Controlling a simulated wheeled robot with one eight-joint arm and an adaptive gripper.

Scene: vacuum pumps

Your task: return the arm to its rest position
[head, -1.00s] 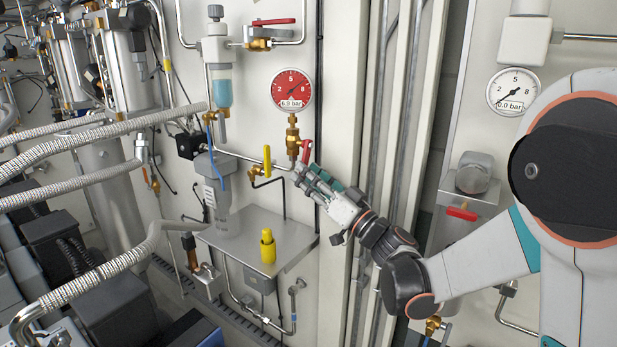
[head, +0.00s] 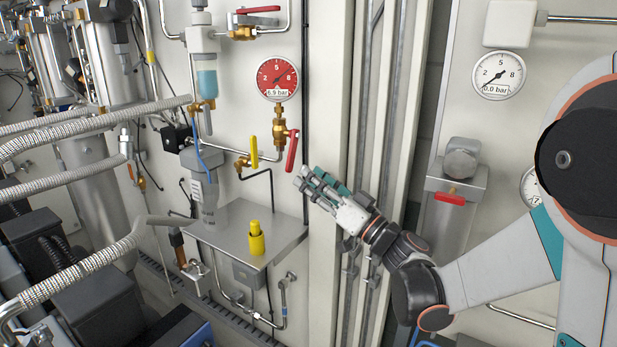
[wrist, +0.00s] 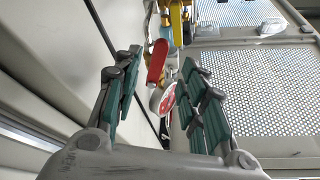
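My gripper (head: 306,178) is on the end of my arm, in front of the pale vertical profiles and just right of the red-handled valve in the head view. In the wrist view its two teal-padded fingers (wrist: 157,82) stand apart with nothing between the pads. The red valve handle (head: 291,151) hangs steeply below the red gauge (head: 278,79), which reads 6.9 bar. The handle also shows beyond the fingers in the wrist view (wrist: 157,62), apart from them. My elbow is bent and the arm reaches out to the left.
A metal shelf (head: 226,236) with a yellow part (head: 256,240) juts out below the valve. A yellow handle (head: 254,152) sits left of the red one. Corrugated hoses (head: 90,134) cross the left side. A second red-handled valve (head: 451,198) is behind my arm, below a white gauge (head: 499,75).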

